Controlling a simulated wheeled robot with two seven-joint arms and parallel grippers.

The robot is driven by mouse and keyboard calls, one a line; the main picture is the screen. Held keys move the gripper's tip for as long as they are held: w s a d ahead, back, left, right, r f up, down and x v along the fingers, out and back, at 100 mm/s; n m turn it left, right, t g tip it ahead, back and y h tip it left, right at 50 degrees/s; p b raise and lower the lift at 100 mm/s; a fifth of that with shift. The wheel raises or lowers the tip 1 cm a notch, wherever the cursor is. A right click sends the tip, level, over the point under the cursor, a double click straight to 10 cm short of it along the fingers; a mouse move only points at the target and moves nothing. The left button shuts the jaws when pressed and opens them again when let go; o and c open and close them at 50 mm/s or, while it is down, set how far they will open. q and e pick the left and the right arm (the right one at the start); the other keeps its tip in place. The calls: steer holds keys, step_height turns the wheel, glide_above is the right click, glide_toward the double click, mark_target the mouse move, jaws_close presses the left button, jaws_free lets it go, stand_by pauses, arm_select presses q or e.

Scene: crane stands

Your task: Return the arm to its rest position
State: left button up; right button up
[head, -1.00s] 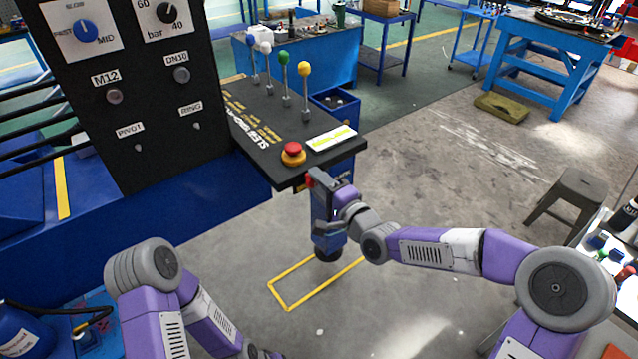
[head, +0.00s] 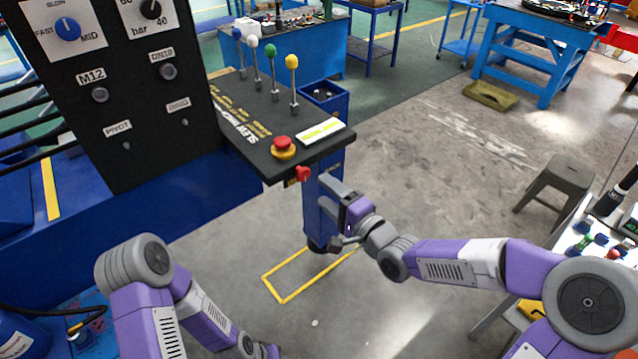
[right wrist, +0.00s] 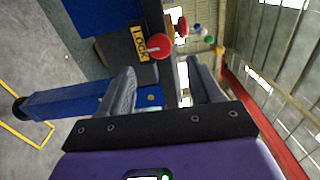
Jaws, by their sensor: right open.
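My right gripper (head: 337,214) is open and empty in front of the console's blue post (head: 318,207), just below the red lock knob (head: 303,173). In the right wrist view, my right gripper's fingers (right wrist: 163,86) are spread apart. The red knob (right wrist: 160,46) and the yellow LOCK label (right wrist: 139,43) show beyond them, clear of the fingers. My right arm reaches in from the right, bent at the elbow. My left arm hangs low at the lower left. Its end is at the bottom edge, and its jaws cannot be made out.
The black console (head: 265,150) carries several coloured levers and a red stop button (head: 283,145). A dark gauge panel (head: 110,95) stands at the left. A stool (head: 560,180) and a cluttered side table (head: 575,235) are at the right, near my right arm. The floor between is open.

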steer(key=shift+s+d, duration=0.15)
steer(key=shift+s, duration=0.05)
stand_by(0.3)
steer(key=s+d+f+n+g+h, duration=0.1)
steer(key=s+f+g+h, duration=0.15)
steer(key=f, duration=0.95)
steer(key=s+d+f+n+g+h, duration=0.1)
steer(key=s+f+g, duration=0.15)
steer(key=f, duration=0.95)
steer(key=s+d+f+n+g+h, duration=0.2)
steer(key=s+f+n+g, duration=0.4)
steer(key=s+f, duration=1.1)
steer(key=s+g+h, duration=0.1)
steer(key=g, duration=0.2)
steer(key=shift+s+f, duration=0.2)
steer(key=shift+f, duration=0.1)
